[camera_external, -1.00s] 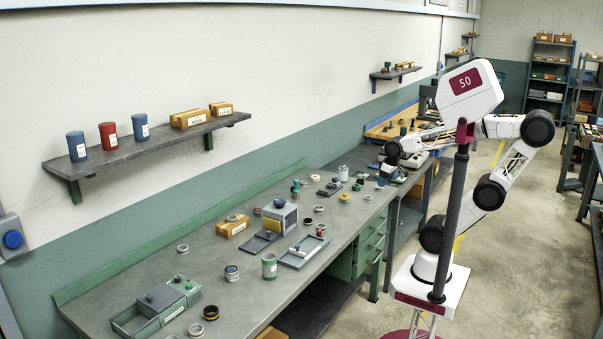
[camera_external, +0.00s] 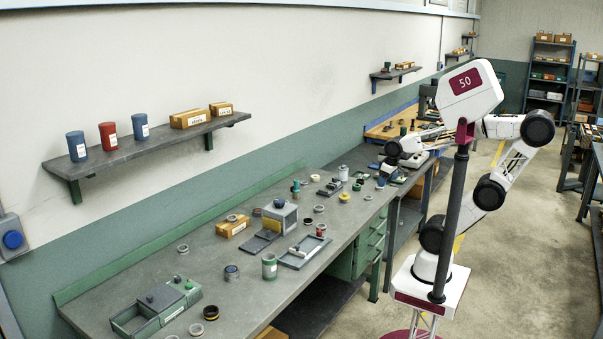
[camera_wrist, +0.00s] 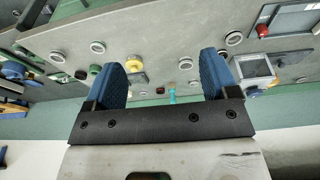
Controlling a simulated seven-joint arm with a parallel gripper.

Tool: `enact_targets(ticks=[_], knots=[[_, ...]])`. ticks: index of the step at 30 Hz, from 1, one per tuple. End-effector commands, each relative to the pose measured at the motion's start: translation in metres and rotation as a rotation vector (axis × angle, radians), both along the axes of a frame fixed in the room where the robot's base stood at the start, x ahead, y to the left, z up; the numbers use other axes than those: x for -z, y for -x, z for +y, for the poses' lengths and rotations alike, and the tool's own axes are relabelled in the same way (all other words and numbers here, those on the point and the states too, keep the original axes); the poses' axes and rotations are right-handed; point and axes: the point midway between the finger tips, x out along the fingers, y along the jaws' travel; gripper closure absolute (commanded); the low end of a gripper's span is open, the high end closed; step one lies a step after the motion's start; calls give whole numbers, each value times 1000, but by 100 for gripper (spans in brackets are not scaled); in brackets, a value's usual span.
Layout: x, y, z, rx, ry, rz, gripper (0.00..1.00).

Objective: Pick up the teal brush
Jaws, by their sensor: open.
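A small teal upright piece (camera_wrist: 172,95), which looks like the teal brush, shows in the wrist view between my two fingers and well beyond them. In the external view, a small teal item with a reddish part (camera_external: 295,187) stands on the bench near its wall side; it is too small to be sure of its shape. My gripper (camera_wrist: 161,63) is open, with blue pads on both fingers and nothing between them. In the external view my gripper (camera_external: 388,168) is over the far end of the bench, to the right of the teal item and apart from it.
A grey block-shaped machine (camera_external: 279,217), a shallow tray (camera_external: 304,252) and a green cylinder (camera_external: 269,266) stand nearer the camera. A shelf (camera_external: 150,145) hangs on the wall.

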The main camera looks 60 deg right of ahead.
Motion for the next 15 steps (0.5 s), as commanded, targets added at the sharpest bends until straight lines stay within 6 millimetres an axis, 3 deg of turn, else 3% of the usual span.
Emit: enact_targets(ticks=[1,4,15], knots=[[0,0,0,0,0,0,26],[0,0,0,0,0,0,41],[0,-4,0,0,-2,-6,41]])
